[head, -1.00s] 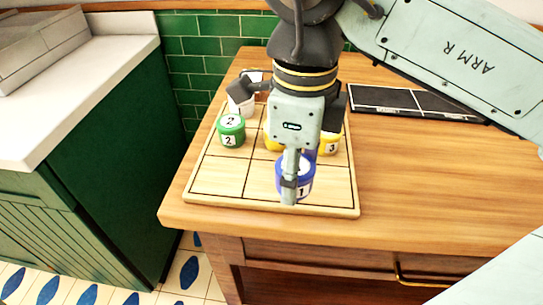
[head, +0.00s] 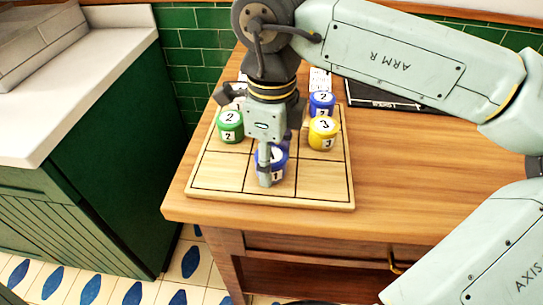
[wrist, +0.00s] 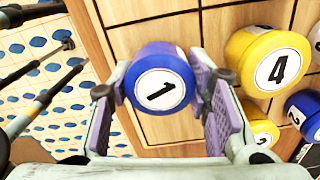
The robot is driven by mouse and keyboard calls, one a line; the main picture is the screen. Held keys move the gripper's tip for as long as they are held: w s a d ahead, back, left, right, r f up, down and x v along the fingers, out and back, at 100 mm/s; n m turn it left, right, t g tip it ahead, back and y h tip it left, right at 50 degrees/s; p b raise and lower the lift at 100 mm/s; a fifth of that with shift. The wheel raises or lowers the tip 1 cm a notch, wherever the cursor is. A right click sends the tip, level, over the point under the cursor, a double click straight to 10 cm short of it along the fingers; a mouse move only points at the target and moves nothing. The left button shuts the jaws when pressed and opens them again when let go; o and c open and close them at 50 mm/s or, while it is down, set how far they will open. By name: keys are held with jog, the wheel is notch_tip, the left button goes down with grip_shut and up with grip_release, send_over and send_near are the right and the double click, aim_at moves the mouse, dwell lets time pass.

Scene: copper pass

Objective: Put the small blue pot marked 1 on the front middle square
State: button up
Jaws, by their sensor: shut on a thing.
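The small blue pot marked 1 (head: 278,163) is between the fingers of my gripper (head: 265,176), upright. In the wrist view the pot's lid with its 1 (wrist: 160,82) shows, one finger on each side. In the head view the pot appears over the front middle square of the wooden grid board (head: 222,198). The pictures do not show clearly whether its base touches the board. A finger hides part of the pot in the head view.
On the board stand a green pot marked 2 (head: 230,126), a blue pot marked 2 (head: 322,104) and a yellow pot marked 3 (head: 323,133). A yellow pot marked 4 (wrist: 268,60) is close beside my right finger. The front left and front right squares are clear.

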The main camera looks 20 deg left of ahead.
jog(key=o, duration=1.3)
jog(key=shift+f, duration=0.1)
jog(key=shift+c, duration=0.2)
notch_tip(320, 180, up, 12)
jog(key=b, duration=0.1)
jog(key=shift+r, duration=0.2)
jog(key=shift+f, duration=0.1)
